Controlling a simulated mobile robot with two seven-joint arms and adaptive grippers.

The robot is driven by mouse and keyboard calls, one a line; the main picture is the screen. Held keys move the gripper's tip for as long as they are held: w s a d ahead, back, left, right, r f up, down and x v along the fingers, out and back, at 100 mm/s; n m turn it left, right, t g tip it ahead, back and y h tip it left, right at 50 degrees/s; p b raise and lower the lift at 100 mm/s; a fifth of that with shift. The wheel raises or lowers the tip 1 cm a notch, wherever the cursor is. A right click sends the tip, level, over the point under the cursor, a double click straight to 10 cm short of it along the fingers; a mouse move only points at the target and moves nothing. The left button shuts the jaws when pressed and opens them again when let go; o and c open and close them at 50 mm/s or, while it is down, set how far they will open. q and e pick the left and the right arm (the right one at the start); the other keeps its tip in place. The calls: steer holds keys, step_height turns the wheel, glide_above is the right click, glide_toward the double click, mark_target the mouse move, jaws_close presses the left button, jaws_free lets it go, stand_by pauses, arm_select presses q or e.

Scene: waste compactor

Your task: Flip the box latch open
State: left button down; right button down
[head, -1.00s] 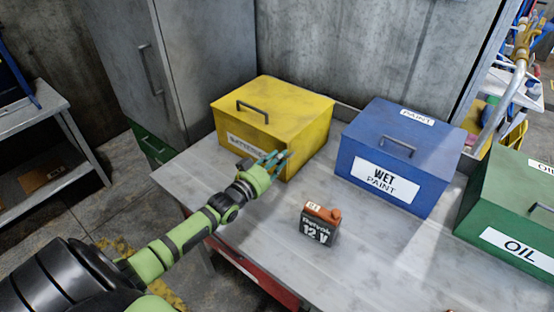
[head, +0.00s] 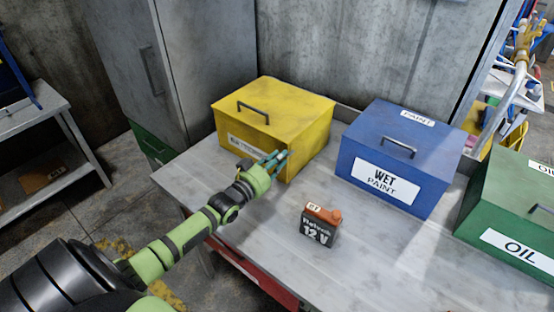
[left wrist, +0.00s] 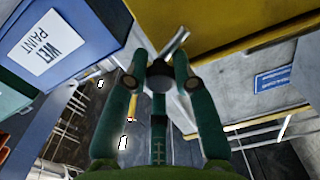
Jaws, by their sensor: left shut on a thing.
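The yellow box (head: 285,105) stands at the back left of the table with its lid down and a dark handle on top. My left gripper (head: 275,160) is at the lower right of its front face, covering part of the label. The latch is hidden behind my fingers in the head view. My right gripper is not in view.
A blue wet paint box (head: 400,160) stands right of the yellow box, and a green oil box (head: 510,205) is farther right. A 12 V battery (head: 319,226) stands on the table (head: 375,260) in front.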

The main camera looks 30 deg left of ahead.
arm_select(q)
steer(key=shift+s+d+f, duration=0.15)
steer(key=shift+f, duration=0.45)
steer(key=c, duration=1)
jaws_free()
steer(key=shift+r, duration=0.3)
steer(key=s, duration=0.7)
steer(key=s+a, duration=0.1)
steer(key=s, duration=0.3)
steer(key=shift+s+a+r, duration=0.1)
steer(key=shift+s, duration=0.25)
